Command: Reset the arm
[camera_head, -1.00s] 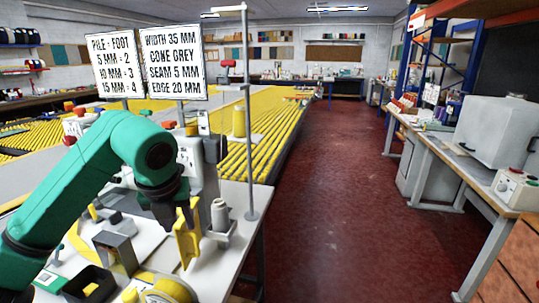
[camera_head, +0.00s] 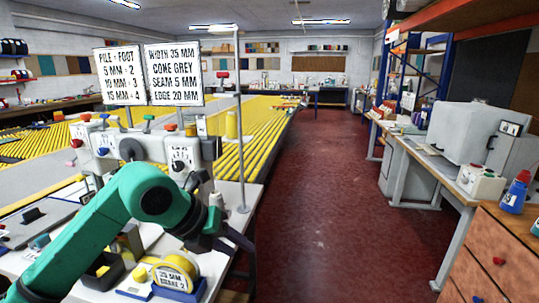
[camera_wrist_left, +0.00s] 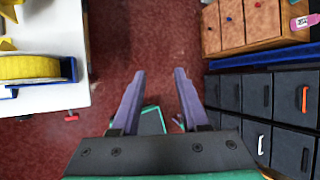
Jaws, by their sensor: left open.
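My left arm is green and reaches in from the lower left in the head view. Its gripper (camera_head: 238,243) is dark and sits just past the right edge of the white worktable (camera_head: 222,262). In the left wrist view the two purple fingers (camera_wrist_left: 160,75) are apart with nothing between them, above the dark red floor (camera_wrist_left: 140,30). My right gripper is in neither view. The arm hides part of the sewing machine (camera_head: 182,152) and of the table behind it.
A yellow tape roll (camera_head: 176,270) in a blue holder stands near the table edge; it also shows in the left wrist view (camera_wrist_left: 28,68). A thin pole (camera_head: 240,130) rises from the table. Wooden drawers (camera_head: 510,258) stand at the right. The floor aisle (camera_head: 315,200) is clear.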

